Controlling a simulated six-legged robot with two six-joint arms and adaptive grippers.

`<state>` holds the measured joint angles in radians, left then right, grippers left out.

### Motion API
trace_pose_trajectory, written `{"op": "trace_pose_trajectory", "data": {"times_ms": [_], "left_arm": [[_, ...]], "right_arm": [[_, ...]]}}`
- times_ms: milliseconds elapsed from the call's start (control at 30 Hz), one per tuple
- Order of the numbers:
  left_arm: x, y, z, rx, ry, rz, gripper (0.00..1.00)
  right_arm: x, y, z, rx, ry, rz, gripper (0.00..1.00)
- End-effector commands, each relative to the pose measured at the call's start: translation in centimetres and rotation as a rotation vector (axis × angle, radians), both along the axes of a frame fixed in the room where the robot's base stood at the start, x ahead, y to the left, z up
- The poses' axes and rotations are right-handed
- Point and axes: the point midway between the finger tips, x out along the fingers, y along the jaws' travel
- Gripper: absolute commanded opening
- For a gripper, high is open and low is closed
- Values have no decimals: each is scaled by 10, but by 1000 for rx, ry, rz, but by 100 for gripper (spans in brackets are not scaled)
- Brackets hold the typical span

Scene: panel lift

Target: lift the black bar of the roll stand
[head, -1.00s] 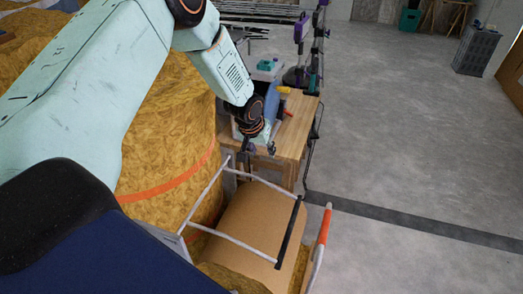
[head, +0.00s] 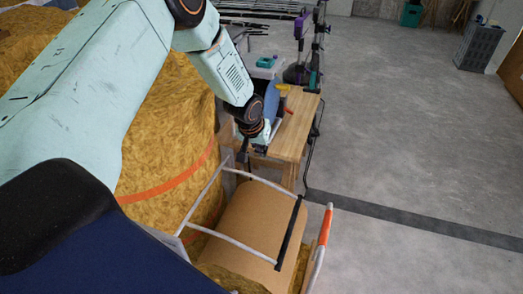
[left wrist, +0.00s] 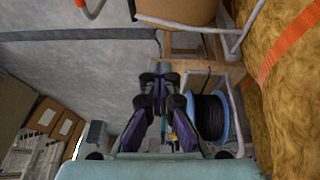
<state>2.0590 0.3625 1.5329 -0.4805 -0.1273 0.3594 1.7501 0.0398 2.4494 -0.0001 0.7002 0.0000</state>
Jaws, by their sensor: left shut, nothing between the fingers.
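The black bar (head: 289,232) joins the free ends of two white side arms of the roll stand (head: 215,232), above a brown roll (head: 245,215). A short dark piece at the top edge of the left wrist view (left wrist: 132,9) looks like part of the bar. My left gripper (head: 243,160) points down near the far corner of the white frame, apart from the bar. In the left wrist view its fingers (left wrist: 160,80) are together with nothing between them. My right gripper is not in view.
A wooden bench (head: 293,130) with a blue cable reel (left wrist: 212,118) stands just beyond the stand. Mustard-coloured bales (head: 170,140) with orange straps fill the left. A white rail with an orange grip (head: 326,225) is right of the bar. The floor (head: 420,150) to the right is clear.

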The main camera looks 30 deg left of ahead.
Motion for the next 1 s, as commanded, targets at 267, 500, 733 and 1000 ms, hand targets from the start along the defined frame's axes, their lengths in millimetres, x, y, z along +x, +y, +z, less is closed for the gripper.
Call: {"op": "trace_pose_trajectory", "data": {"times_ms": [267,500,733,1000], "left_arm": [[0,0,0,0,0,0,0],[0,0,0,0,0,0,12],[0,0,0,0,0,0,31],[0,0,0,0,0,0,45]], "right_arm": [[0,0,0,0,1,0,40],[0,0,0,0,1,0,40],[0,0,0,0,1,0,40],[0,0,0,0,1,0,40]]}}
